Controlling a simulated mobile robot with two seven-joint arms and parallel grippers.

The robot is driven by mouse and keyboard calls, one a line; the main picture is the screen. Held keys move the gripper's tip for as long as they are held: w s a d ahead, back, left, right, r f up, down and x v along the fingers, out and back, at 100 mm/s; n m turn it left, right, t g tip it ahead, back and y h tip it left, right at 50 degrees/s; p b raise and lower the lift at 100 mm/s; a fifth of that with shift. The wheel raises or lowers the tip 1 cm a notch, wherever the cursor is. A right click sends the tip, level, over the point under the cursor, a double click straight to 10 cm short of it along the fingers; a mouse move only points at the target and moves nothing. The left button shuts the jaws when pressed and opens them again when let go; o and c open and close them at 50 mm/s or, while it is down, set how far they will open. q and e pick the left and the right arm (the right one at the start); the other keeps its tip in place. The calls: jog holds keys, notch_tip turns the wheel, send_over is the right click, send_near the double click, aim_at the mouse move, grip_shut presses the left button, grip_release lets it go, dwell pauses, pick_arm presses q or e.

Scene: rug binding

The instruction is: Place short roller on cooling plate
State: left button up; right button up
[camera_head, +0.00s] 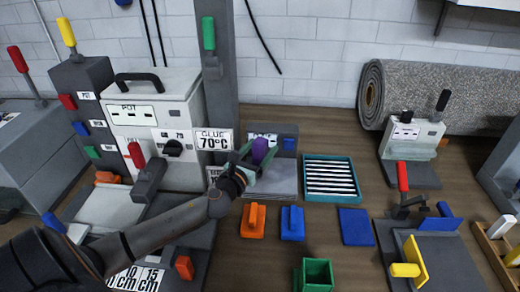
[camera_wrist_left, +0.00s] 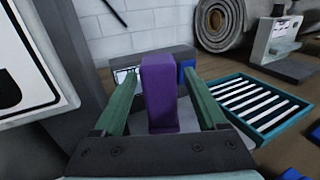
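My left gripper (camera_head: 250,160) has two green fingers that stand well apart. It is over the grey plate (camera_head: 285,180) at the back. A purple block (camera_wrist_left: 160,95) stands upright between the fingers in the left wrist view, with a visible gap on each side. Its top also shows beside the gripper in the head view (camera_head: 260,150). An orange handled piece (camera_head: 253,222) and a blue handled piece (camera_head: 292,223) lie in front. I cannot tell for certain which thing is the short roller or the cooling plate. My right gripper is out of view.
A teal tray with white slats (camera_head: 333,158) and a flat blue plate (camera_head: 356,227) lie to the right. A green open box (camera_head: 315,273) is at the front. The white glue pot machine (camera_head: 160,110) and a grey post (camera_head: 218,70) stand close on the left.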

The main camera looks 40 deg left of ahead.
pick_arm(q)
jog(key=shift+r, duration=0.15)
jog(key=s, duration=0.4)
jog(key=s+d, duration=0.1)
jog(key=shift+s, duration=0.4)
jog(key=shift+s+d, duration=0.1)
jog(key=shift+s, duration=0.7)
